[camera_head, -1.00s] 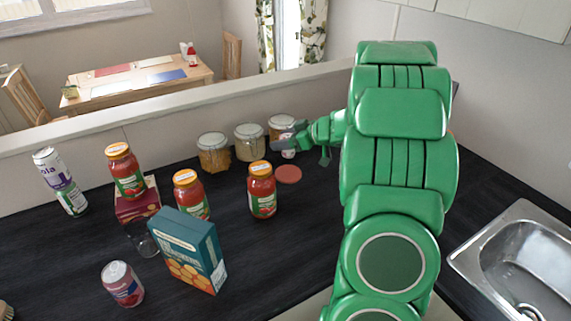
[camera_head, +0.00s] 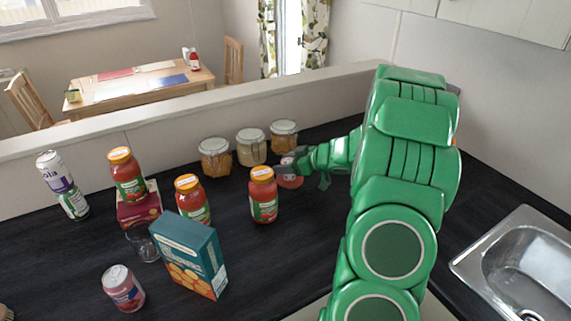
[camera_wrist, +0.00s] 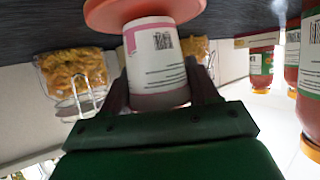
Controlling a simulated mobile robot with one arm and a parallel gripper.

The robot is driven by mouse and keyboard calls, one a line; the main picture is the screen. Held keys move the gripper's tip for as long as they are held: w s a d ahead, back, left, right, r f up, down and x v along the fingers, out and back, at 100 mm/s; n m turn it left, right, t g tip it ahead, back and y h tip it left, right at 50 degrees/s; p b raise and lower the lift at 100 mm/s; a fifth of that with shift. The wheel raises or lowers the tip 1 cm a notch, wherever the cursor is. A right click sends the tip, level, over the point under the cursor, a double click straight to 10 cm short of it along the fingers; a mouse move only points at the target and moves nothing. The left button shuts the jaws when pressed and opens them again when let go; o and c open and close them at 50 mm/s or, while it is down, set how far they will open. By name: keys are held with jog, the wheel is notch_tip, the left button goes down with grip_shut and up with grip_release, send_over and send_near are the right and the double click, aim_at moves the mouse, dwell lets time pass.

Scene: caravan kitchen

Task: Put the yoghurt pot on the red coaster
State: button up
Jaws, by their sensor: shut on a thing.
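The yoghurt pot (camera_wrist: 155,58) is white with a pink patch and printed text. My gripper (camera_wrist: 160,88) is shut on it, with one finger on each side. In the head view the pot (camera_head: 287,161) is partly hidden by my gripper (camera_head: 290,169). The round red coaster (camera_head: 291,183) lies on the dark counter behind the front sauce jar. In the wrist view, which is upside down, the coaster (camera_wrist: 125,14) is right at the pot's base. The pot is over the coaster and roughly upright; I cannot tell whether they touch.
A red sauce jar (camera_head: 263,196) stands close left of the coaster. Several clip-top jars (camera_head: 251,147) line the wall behind. A teal box (camera_head: 189,254), cans and more sauce jars stand to the left. The sink (camera_head: 522,265) is at right.

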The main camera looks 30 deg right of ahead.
jog(key=shift+f, duration=0.15)
jog(key=o, duration=1.1)
jog(key=shift+s+d+r, duration=0.1)
jog(key=shift+r, duration=0.15)
jog(key=shift+v, duration=5.85)
